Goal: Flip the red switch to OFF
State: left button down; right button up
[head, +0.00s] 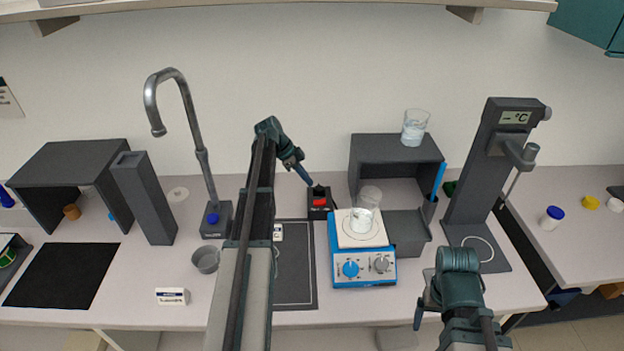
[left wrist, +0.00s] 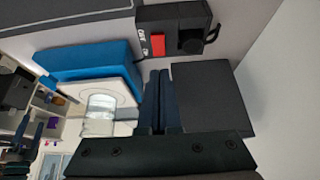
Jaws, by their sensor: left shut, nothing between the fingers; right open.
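The red switch (head: 320,202) sits on a small black box (head: 319,213) at the back of the bench, left of the blue hotplate. My left gripper (head: 306,181) is shut and empty, just above and behind the box. In the left wrist view its closed fingertips (left wrist: 159,74) point toward the switch, with a gap in the picture. My right gripper (head: 420,312) is low at the front right, open, partly hidden by its arm.
The blue hotplate (head: 363,272) with a beaker (head: 361,219) stands right of the box. A grey shelf (head: 397,146) stands behind it, with a glass of liquid (head: 415,128) on top. A tall tap (head: 201,160) is to the left. My left arm crosses a dark mat (head: 294,285).

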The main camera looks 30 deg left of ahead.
pick_arm(q)
jog(key=a+r+p, duration=0.1)
jog(key=s+a+r+p, duration=0.2)
jog(key=r, duration=0.1)
jog(key=shift+a, duration=0.25)
pick_arm(e)
notch_tip(320, 180, up, 4)
jog(key=shift+r, duration=0.1)
pick_arm(q)
jog(key=shift+r, duration=0.15)
notch_tip(320, 180, up, 13)
jog(key=p, duration=1.3)
pick_arm(e)
notch_tip(320, 180, up, 13)
jog(key=shift+s, duration=0.1)
pick_arm(q)
jog(key=shift+d, duration=0.1)
